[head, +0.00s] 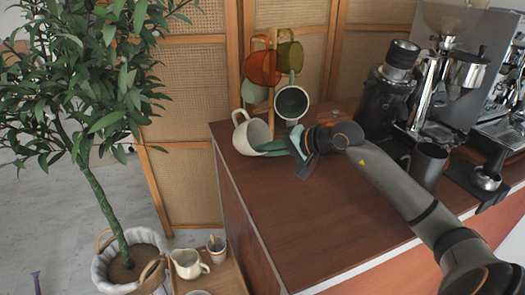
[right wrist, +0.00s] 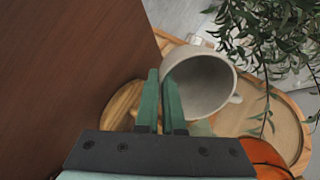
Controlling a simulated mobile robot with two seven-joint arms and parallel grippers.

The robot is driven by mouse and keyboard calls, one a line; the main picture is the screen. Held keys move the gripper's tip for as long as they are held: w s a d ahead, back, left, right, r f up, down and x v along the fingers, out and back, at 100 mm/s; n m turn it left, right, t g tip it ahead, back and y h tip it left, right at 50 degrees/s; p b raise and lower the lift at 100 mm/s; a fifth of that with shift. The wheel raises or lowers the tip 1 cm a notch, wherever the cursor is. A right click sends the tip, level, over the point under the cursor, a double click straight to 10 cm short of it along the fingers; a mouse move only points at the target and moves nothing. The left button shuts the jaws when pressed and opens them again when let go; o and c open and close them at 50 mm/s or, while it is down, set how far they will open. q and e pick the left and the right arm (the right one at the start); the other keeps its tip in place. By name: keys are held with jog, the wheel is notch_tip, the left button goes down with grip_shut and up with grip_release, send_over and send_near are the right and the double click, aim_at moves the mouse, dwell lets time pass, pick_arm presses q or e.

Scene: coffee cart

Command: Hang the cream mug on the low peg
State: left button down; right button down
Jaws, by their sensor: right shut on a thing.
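The cream mug (head: 258,134) is tilted at the cart's far left corner, its handle toward the upper left. It also shows in the right wrist view (right wrist: 203,86), mouth toward the camera, handle at right. My right gripper (head: 276,147) is shut on the mug's wall at the rim; its green fingers show in the right wrist view (right wrist: 160,98). The wooden mug stand (head: 273,38) rises just behind the mug. The low peg cannot be made out among the mugs. My left gripper is not in view.
An orange mug (head: 262,68), an olive mug (head: 291,56) and a dark-lined mug (head: 291,103) crowd the stand. A grinder (head: 384,92) and espresso machine stand at right. A plant (head: 90,185) stands left. The front countertop (head: 300,215) is clear.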

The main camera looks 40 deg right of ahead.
jog(key=shift+w+d+f, duration=0.1)
jog(key=shift+w+d, duration=0.25)
jog(key=shift+d, duration=0.5)
jog(key=shift+w+d+f, duration=0.1)
jog(key=shift+w+d, duration=0.25)
jog(key=shift+d, duration=0.5)
jog(key=shift+w+d+f, duration=0.2)
jog(key=shift+w+d, duration=0.1)
jog(key=shift+d, duration=0.5)
jog(key=shift+w+d+f, duration=0.15)
jog(key=shift+w+d, duration=0.15)
jog(key=shift+d, duration=0.45)
jog(key=shift+d+f+b, duration=0.25)
jog(key=shift+b, duration=0.25)
jog(key=shift+w+d, duration=0.1)
jog(key=shift+d, duration=0.1)
jog(key=shift+f+b, duration=0.15)
jog(key=shift+b, duration=0.4)
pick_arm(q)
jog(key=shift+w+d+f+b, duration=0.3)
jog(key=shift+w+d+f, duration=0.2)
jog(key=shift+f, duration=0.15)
pick_arm(e)
jog(key=shift+s+d, duration=0.1)
jog(key=shift+s, duration=0.1)
